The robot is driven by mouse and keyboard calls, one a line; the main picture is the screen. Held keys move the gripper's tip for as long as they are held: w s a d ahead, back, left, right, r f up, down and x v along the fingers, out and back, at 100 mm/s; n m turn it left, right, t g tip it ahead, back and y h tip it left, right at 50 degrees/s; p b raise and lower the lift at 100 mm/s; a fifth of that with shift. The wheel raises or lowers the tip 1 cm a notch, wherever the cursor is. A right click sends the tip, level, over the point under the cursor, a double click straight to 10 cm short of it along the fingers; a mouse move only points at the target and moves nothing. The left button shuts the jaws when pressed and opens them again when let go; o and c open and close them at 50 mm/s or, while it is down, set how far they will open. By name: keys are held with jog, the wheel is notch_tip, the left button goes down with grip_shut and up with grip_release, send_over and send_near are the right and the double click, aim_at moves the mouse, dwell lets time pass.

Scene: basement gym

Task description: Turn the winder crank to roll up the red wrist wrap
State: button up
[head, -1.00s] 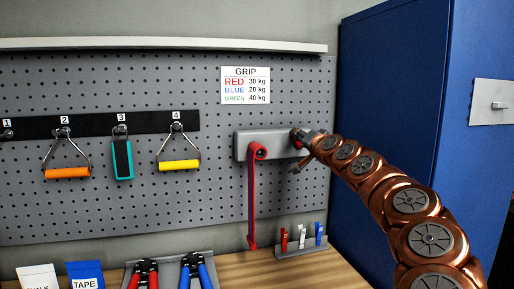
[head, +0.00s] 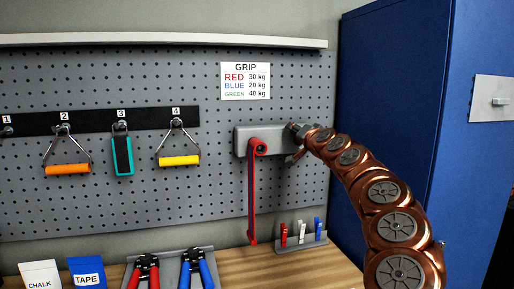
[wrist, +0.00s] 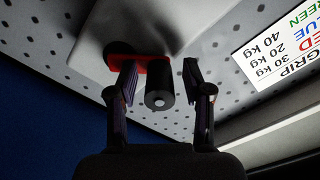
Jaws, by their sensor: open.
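The grey winder box (head: 278,138) is fixed on the pegboard. The red wrist wrap (head: 252,200) hangs down from a small roll (head: 259,148) at its left, with a blue stripe along its edge. My gripper (head: 297,133) is at the box's right end and hides the crank there. In the wrist view, the crank's red arm (wrist: 152,66) lies against the pale box (wrist: 135,32), and its black knob (wrist: 160,88) points toward me. My gripper's two fingers (wrist: 159,78) are open on either side of the knob, nearer on the left, with a clear gap on the right.
A GRIP weight sign (head: 245,81) is above the box. Handles hang on numbered hooks (head: 120,128) to the left. A clip holder (head: 302,246) and hand grippers (head: 146,272) stand on the wooden bench below. A blue cabinet (head: 390,100) stands close on the right.

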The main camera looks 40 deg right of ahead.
jog(key=shift+f+b, duration=0.1)
jog(key=shift+b, duration=0.25)
dwell(0.4)
grip_shut()
